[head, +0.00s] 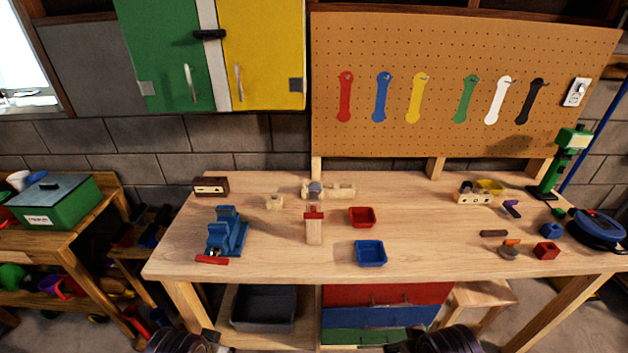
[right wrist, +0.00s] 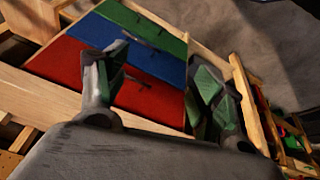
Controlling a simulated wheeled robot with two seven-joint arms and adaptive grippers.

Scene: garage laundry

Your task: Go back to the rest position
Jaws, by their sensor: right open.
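My right gripper (right wrist: 160,78) shows in the right wrist view with its two green-padded fingers spread apart and nothing between them. The red, blue and green drawers lie behind the fingers. In the head view, a dark part of my right arm (head: 437,342) shows at the bottom edge, below the workbench top. A dark part of my left arm (head: 183,342) shows at the bottom edge on the left, also below the bench top. The left fingers cannot be made out clearly. Neither arm reaches over the bench top.
The wooden workbench (head: 290,261) carries a blue vise (head: 227,235), a red bin (head: 362,217), a blue bin (head: 370,253) and small parts. Under it are a grey crate (head: 263,308) and red drawer (head: 385,294). A side table with a green box (head: 50,202) stands left.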

